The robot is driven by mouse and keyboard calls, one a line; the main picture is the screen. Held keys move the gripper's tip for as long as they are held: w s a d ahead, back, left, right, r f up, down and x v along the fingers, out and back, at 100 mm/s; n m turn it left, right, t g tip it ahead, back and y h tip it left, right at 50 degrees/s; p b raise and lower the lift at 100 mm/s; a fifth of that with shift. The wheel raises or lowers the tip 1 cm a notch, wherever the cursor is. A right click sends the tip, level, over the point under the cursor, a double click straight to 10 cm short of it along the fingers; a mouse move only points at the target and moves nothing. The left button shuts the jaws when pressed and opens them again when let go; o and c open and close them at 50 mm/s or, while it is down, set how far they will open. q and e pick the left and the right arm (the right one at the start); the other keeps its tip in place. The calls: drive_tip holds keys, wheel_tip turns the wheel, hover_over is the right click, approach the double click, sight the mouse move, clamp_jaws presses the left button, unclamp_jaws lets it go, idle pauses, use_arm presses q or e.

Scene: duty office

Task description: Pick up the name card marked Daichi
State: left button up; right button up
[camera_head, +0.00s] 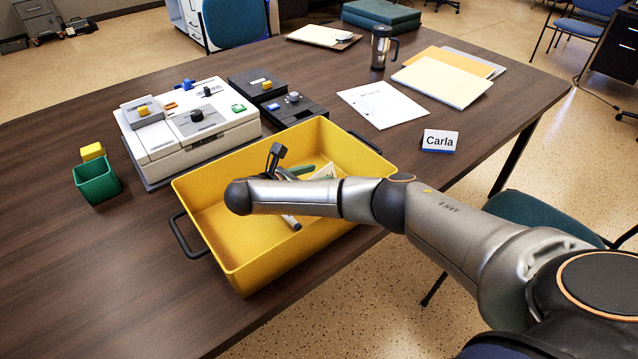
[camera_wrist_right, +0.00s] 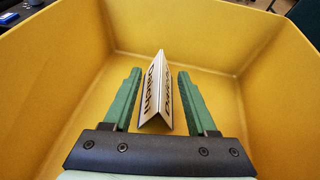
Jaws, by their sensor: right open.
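A white folded name card (camera_wrist_right: 155,98) stands like a tent on the floor of the yellow tray (camera_wrist_right: 70,60) in the right wrist view. Its dark lettering is seen at a steep slant and looks like Daichi. My right gripper (camera_wrist_right: 159,75) is open, with one green finger on each side of the card and a narrow gap to it. In the head view my right gripper (camera_head: 303,172) reaches down inside the yellow tray (camera_head: 215,245), and my forearm hides much of it; part of the white card (camera_head: 326,172) shows beside the fingers. My left gripper is not in view.
A second name card marked Carla (camera_head: 440,141) stands on the table right of the tray. A white device box (camera_head: 190,130), dark control boxes (camera_head: 275,95) and a green cup (camera_head: 97,179) stand left and behind.

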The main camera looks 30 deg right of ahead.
drive_tip(key=shift+c, duration=0.4)
clamp_jaws()
